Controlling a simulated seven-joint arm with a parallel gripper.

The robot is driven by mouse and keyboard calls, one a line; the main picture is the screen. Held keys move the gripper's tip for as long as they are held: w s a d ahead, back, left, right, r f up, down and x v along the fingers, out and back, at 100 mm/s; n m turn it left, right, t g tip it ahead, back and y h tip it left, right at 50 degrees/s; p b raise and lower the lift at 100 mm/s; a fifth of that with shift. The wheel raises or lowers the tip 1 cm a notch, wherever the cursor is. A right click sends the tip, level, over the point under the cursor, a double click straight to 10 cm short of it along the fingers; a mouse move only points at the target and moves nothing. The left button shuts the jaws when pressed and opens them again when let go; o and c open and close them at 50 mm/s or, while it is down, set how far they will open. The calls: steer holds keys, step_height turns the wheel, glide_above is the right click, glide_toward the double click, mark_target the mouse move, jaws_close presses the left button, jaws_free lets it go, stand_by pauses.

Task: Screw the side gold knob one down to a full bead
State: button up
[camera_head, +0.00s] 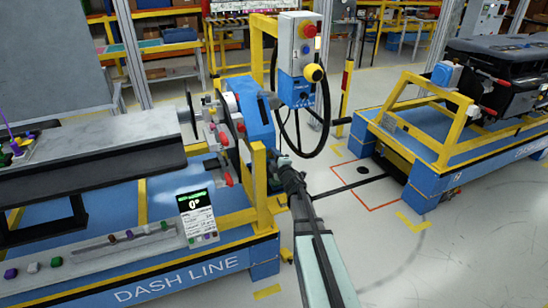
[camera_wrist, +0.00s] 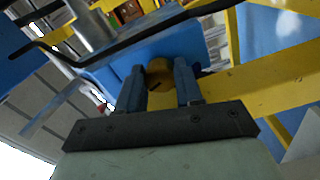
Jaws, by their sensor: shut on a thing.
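The gold knob (camera_wrist: 158,73) shows in the wrist view on a blue part, between my two fingers. My gripper (camera_wrist: 160,85) is shut on it, with one dark blue finger on each side. A dark slot or mark shows on the knob's face. In the head view my gripper (camera_head: 278,158) reaches in from the lower right to the right end of the dash fixture, and I cannot make out the knob there. A small display (camera_head: 197,215) on the fixture's front reads 0°.
A yellow frame post (camera_head: 259,190) stands close left of my gripper. A second blue cart (camera_head: 430,165) is at the right. A dark bar crosses the wrist view's top.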

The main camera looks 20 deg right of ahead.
steer(key=shift+m, duration=2.9)
steer(key=shift+w, duration=0.1)
steer(key=o, duration=1)
steer(key=shift+o, duration=0.2)
steer(key=shift+a, duration=0.1)
